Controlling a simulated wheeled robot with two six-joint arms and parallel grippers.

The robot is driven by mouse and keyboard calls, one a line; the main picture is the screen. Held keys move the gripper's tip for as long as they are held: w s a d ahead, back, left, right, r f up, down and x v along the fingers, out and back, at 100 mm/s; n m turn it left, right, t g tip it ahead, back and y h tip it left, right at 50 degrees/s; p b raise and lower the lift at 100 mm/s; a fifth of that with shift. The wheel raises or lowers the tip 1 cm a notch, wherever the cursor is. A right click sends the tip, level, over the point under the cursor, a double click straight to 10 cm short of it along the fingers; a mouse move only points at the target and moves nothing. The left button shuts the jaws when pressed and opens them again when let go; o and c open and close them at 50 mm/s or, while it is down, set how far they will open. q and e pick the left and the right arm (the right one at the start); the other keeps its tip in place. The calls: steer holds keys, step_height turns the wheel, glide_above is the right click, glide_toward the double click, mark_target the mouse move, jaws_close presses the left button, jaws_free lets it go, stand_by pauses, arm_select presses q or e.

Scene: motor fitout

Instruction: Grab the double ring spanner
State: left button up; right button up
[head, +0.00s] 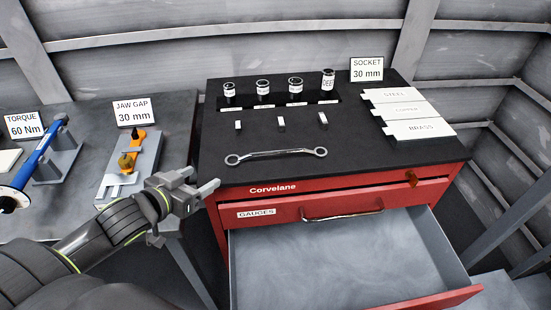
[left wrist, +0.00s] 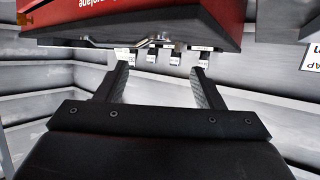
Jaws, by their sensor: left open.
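The double ring spanner (head: 276,156) is a long silver bar with a ring at each end. It lies flat, left to right, near the front edge of the black top of the red cabinet. My left gripper (head: 205,181) is open and empty in the head view, to the left of the cabinet's front corner and apart from the spanner. In the left wrist view my left gripper (left wrist: 163,82) shows two spread fingers with nothing between them. The cabinet appears upside down there, and the spanner is hard to make out. My right gripper is not in view.
The red cabinet (head: 345,181) has an open, empty drawer (head: 330,262) jutting out below. Several sockets (head: 263,88) stand behind the spanner, with small blocks (head: 281,124) nearer. White plates (head: 405,108) lie right. A caliper (head: 131,160) and a torque wrench (head: 38,152) rest on the left bench.

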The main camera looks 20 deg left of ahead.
mark_target(232, 160)
arm_select(q)
steer(key=x, duration=1.1)
steer(key=shift+r, duration=0.1)
steer(key=shift+c, duration=0.4)
steer(key=c, duration=1.2)
